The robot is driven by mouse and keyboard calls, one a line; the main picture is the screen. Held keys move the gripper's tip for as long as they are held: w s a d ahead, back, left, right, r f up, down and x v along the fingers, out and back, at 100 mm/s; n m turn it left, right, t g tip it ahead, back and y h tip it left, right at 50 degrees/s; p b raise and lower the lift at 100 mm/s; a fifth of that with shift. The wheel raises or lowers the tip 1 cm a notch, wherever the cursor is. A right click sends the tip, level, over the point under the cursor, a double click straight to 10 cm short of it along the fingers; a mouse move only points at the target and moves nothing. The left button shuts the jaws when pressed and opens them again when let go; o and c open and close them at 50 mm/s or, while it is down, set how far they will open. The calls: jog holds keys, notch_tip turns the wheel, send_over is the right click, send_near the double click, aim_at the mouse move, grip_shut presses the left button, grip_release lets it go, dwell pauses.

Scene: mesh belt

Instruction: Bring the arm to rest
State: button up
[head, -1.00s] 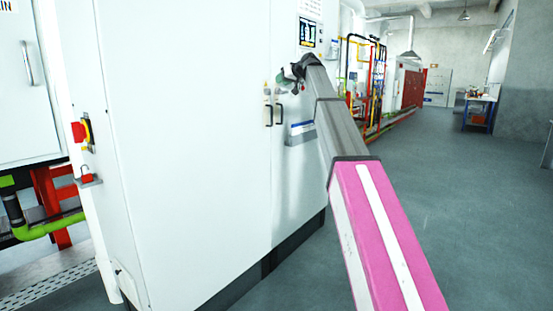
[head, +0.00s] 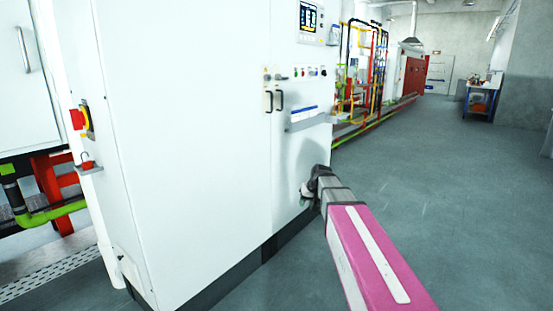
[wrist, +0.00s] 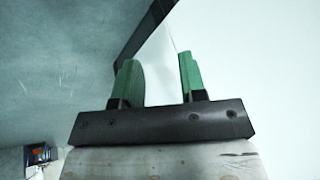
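My gripper (head: 306,192) is low in front of the white control cabinet (head: 190,130) in the head view, at the end of my pink and grey arm. In the wrist view my gripper (wrist: 160,80) shows two green fingers with a clear gap between them and nothing held. The white cabinet face (wrist: 250,60) fills the right of the wrist view, and the floor (wrist: 50,80) fills the left. I cannot tell the exact distance between the fingers and the cabinet.
The cabinet carries black handles (head: 279,100), a small screen (head: 308,16) and a shelf-like holder (head: 305,120). A red emergency button (head: 77,119) is at the left. Pipework (head: 362,75) and a blue workbench (head: 481,98) stand farther back. The floor (head: 430,170) at right is open.

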jog(key=s+d+f+g+h, duration=0.1)
jog(key=s+d+f, duration=0.1)
jog(key=s+f, duration=0.3)
jog(key=s+d+f+m+g+h, duration=0.1)
jog(key=s+f, duration=0.4)
jog(key=s, duration=0.6)
jog(key=s+d+f+g+h, duration=0.1)
jog(key=s+d+f, duration=0.1)
jog(key=s+f, duration=0.3)
jog(key=s, duration=0.3)
jog(key=shift+s+d+f+m+g, duration=0.2)
jog(key=shift+d+f+m+g, duration=0.1)
jog(key=shift+d+g, duration=0.1)
